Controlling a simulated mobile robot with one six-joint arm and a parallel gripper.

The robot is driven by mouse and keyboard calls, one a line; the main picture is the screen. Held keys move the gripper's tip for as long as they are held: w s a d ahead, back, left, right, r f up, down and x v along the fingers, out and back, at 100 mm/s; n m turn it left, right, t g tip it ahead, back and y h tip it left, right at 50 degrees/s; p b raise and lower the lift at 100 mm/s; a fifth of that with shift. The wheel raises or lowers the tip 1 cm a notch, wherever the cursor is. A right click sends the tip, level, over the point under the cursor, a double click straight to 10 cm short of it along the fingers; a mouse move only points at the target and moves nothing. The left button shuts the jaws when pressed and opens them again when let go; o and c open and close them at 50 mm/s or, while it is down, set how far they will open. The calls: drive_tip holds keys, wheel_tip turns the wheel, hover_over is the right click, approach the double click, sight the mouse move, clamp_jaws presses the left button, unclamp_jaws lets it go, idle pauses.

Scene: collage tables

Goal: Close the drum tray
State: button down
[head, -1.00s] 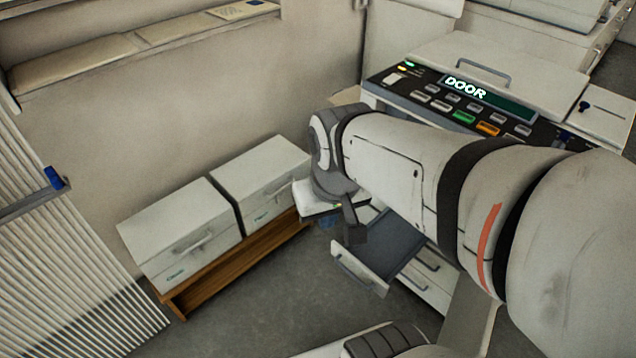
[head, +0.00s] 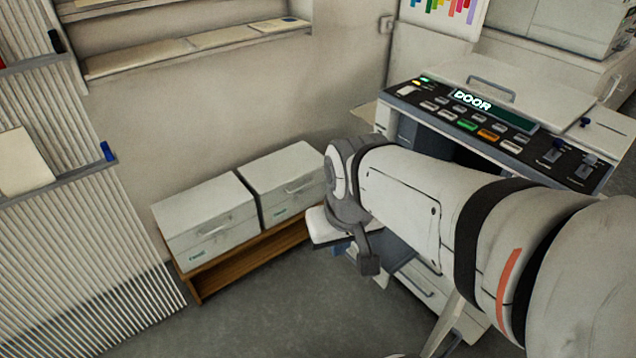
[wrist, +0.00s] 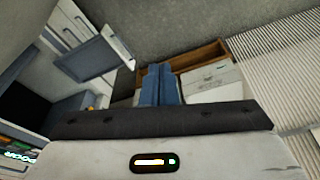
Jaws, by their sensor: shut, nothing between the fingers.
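The copier (head: 452,112) stands at the right, its display reading "DOOR". In the wrist view an open tray (wrist: 88,62) with a blue-grey bed and pale front juts out of its drawer side. Below it there, a smaller blue piece with orange-yellow parts (wrist: 88,102) sticks out beside a dark opening (wrist: 25,106); I cannot tell for sure which is the drum tray. In the head view my arm hides most of this. My gripper (wrist: 160,70) has its blue fingers together and empty, to the right of both pieces in the wrist view, apparently touching nothing.
Two pale drawer boxes (head: 205,222) sit on a low wooden stand (head: 250,250) along the wall. A slatted rack (head: 90,230) is at the left. Grey floor (head: 290,310) in front of the stand is clear. A wall shelf (head: 190,48) runs above.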

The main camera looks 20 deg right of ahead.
drive_tip(key=w+d+f+n+g+h+b, duration=0.2)
drive_tip(key=w+f+n+h+b, duration=0.15)
drive_tip(key=f, duration=0.45)
drive_tip(key=w+d+f+n+g+h+b, duration=0.2)
drive_tip(key=w+d+f+n+h+b, duration=0.15)
drive_tip(key=f, duration=0.35)
drive_tip(key=w+d+f+n+g+h+b, duration=0.1)
drive_tip(key=w+f+n+g+h+b, duration=0.2)
drive_tip(key=f, duration=0.5)
drive_tip(key=w+a+f+n+t+h+b, duration=0.2)
drive_tip(key=w+f+n+t+h+b, duration=0.25)
drive_tip(key=f, duration=0.65)
drive_tip(key=w+a+f+n+t+h+b, duration=0.1)
drive_tip(key=w+f+n+t+h, duration=0.25)
drive_tip(key=f+n+t, duration=0.55)
drive_tip(key=w+d+g, duration=0.1)
drive_tip(key=w+d, duration=0.1)
drive_tip(key=d, duration=0.4)
drive_tip(key=w+d+f+m+g+y+b, duration=0.1)
drive_tip(key=w+d, duration=0.2)
drive_tip(key=d, duration=0.4)
drive_tip(key=shift+f+g, duration=0.25)
drive_tip(key=shift+g, duration=0.1)
drive_tip(key=shift+w, duration=0.2)
